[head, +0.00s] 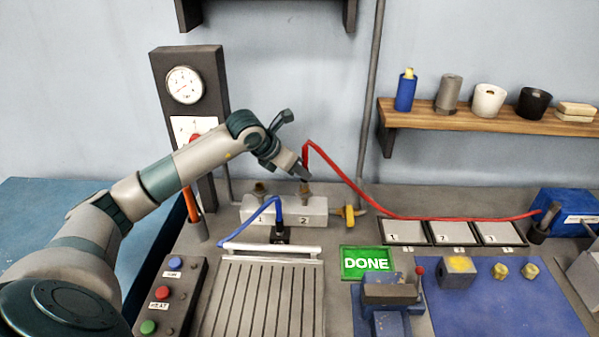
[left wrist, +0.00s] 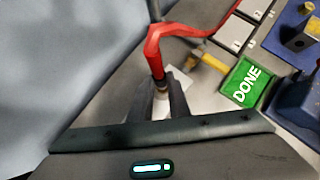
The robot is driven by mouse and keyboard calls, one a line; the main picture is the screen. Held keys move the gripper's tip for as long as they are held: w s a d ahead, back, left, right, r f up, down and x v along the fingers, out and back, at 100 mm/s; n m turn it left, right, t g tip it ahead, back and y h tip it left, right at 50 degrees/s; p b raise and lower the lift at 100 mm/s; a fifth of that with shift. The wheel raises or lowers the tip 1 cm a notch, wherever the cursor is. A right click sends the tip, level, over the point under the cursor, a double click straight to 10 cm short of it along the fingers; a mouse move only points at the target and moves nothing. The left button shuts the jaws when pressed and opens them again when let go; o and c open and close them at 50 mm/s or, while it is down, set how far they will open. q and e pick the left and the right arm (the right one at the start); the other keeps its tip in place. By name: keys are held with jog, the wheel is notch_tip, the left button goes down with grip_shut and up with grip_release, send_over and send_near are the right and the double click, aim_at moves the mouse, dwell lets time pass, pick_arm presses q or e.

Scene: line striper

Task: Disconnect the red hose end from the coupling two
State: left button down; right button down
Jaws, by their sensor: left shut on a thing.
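The red hose (head: 355,187) runs from the blue unit at the right, along the bench, and arches up to its end at the coupling block (head: 317,219). My left gripper (head: 304,174) is at that end, right above the brass coupling two (head: 305,190). In the left wrist view my left gripper (left wrist: 162,98) is shut on the red hose end (left wrist: 157,68), which stands between its fingers. The fingers hide the joint, so I cannot tell whether hose end and coupling touch. Coupling one (head: 259,188) stands beside it, to the left. My right gripper is not in view.
A blue hose (head: 262,207) arches in front of the block. A gauge panel (head: 184,85) stands behind my left arm. A green DONE plate (head: 366,263) and a vise (head: 390,292) are nearer.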

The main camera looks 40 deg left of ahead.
pick_arm(q)
jog(key=shift+r, duration=0.3)
jog(key=shift+r+p, duration=0.6)
jog(key=shift+r, duration=1.1)
